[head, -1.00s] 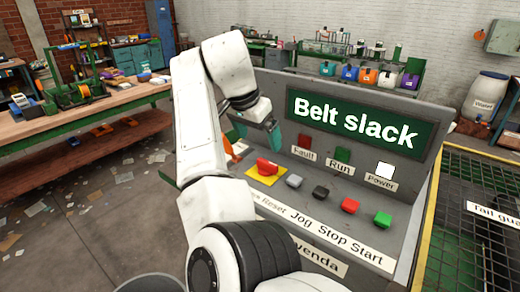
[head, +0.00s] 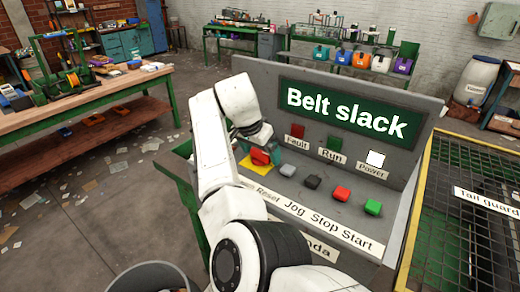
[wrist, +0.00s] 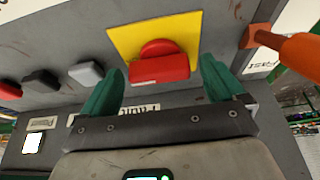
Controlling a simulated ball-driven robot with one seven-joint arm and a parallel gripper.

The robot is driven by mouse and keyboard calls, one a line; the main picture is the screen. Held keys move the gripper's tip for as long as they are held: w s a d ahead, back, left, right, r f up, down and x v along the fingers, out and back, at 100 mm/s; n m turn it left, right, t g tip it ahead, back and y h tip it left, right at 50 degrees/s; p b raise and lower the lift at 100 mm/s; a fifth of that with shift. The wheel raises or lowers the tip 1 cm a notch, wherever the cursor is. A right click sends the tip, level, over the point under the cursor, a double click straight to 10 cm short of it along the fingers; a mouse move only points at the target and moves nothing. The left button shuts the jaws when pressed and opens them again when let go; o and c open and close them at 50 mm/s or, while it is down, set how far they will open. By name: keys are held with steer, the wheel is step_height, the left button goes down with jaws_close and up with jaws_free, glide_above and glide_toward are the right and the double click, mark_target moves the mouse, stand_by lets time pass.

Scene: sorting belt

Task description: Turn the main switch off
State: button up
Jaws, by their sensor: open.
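The main switch is a red knob (wrist: 158,66) on a yellow plate (wrist: 125,38) at the left end of the grey control panel. In the head view the red knob (head: 260,157) is partly covered by my arm. My gripper (wrist: 160,85) is open, with one green finger on each side of the red knob in the wrist view. I cannot tell if either finger touches the knob. The power lamp (head: 375,159) is lit white, and the screen (head: 345,112) reads "Belt slack".
Grey (head: 288,170), black (head: 313,182), red (head: 342,193) and green (head: 373,207) buttons line the panel to the right of the switch. An orange handle (wrist: 298,52) sticks out beside the yellow plate. The mesh tail guard (head: 465,220) stands at the right.

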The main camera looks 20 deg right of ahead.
steer(key=c, duration=1)
steer(key=shift+c, duration=0.2)
steer(key=shift+r+n+p, duration=0.1)
steer(key=shift+n+p, duration=0.2)
steer(key=shift+p, duration=0.1)
steer(key=n+p, duration=0.1)
steer(key=n+y+p, duration=0.1)
steer(key=shift+d+r+n+t, duration=0.15)
steer(key=shift+n+t, duration=0.15)
steer(key=shift+t, duration=0.1)
steer(key=n+p, duration=0.1)
steer(key=n, duration=0.1)
steer(key=n+y+p, duration=0.1)
steer(key=n+p, duration=0.1)
steer(key=shift+d+n+t+y, duration=0.1)
steer(key=shift+n+t+y, duration=0.2)
steer(key=shift+t, duration=0.1)
steer(key=n+y, duration=0.1)
steer(key=n, duration=0.3)
steer(key=shift+w+d+n+y, duration=0.1)
steer(key=shift+n+y, duration=0.2)
steer(key=shift+y, duration=0.1)
steer(key=n+y, duration=0.1)
steer(key=n, duration=0.1)
steer(key=n+y, duration=0.1)
steer(key=n, duration=0.2)
steer(key=shift+w+g, duration=0.1)
steer(key=shift+g, duration=0.2)
steer(key=shift+n, duration=0.4)
